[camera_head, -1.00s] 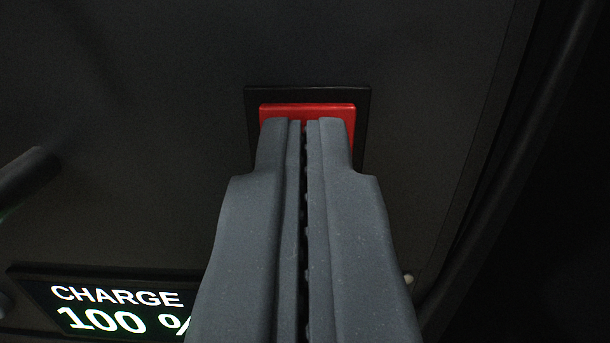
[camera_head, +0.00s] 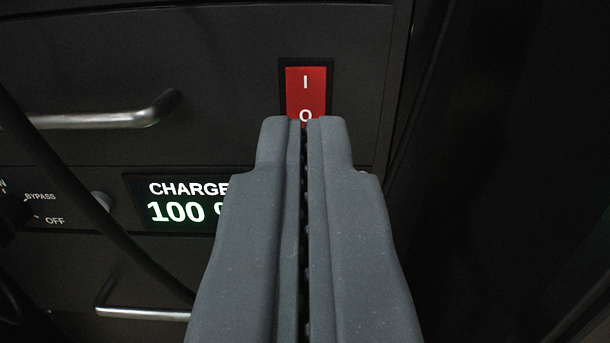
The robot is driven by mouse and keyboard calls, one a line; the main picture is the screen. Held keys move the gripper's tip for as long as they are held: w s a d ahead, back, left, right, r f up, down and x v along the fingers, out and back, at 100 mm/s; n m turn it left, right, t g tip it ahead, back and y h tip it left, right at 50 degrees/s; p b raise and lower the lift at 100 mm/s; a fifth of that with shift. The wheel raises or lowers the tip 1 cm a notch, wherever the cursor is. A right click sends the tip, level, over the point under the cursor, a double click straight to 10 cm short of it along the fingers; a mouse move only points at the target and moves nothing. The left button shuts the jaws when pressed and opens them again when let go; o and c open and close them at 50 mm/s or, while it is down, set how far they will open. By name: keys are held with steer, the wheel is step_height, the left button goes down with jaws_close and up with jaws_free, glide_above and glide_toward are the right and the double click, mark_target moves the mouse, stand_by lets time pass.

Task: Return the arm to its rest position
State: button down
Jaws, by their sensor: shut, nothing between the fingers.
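My gripper (camera_head: 304,122) is shut and empty, with its two grey fingers pressed together. It points at the dark rack panel from below the middle of the picture. A red rocker switch (camera_head: 305,88) marked I and O sits in a black frame just above the fingertips. The fingertips overlap the lower edge of the switch in the picture; a gap seems to lie between them and the panel. The lower end of the switch is hidden behind the fingers.
A display (camera_head: 180,203) reading CHARGE 100 is left of my gripper, partly covered by it. Metal handles show at upper left (camera_head: 110,118) and lower left (camera_head: 140,312). A black cable (camera_head: 95,210) crosses the left side. A BYPASS/OFF knob panel (camera_head: 50,206) is at far left. The right side is dark.

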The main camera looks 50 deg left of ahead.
steer(key=shift+s+d+r, duration=0.1)
steer(key=shift+s+d, duration=0.25)
steer(key=shift+d, duration=0.1)
steer(key=w+d+r+m+t+h, duration=0.25)
steer(key=d+r+h, duration=0.35)
steer(key=d+r, duration=0.7)
steer(key=w+d+r+m+t+h, duration=0.25)
steer(key=d+r+h, duration=0.25)
steer(key=d+r, duration=0.85)
steer(key=s+d+r+m+g+h, duration=0.1)
steer(key=s+d+r, duration=0.3)
steer(key=s+r, duration=0.6)
steer(key=s+d+r+m+g+h, duration=0.1)
steer(key=s+d+r+m, duration=0.3)
steer(key=s+r, duration=0.7)
steer(key=shift+s+d+r+h+p, duration=0.2)
steer(key=shift+s+h+p, duration=0.2)
steer(key=shift+s+h, duration=0.6)
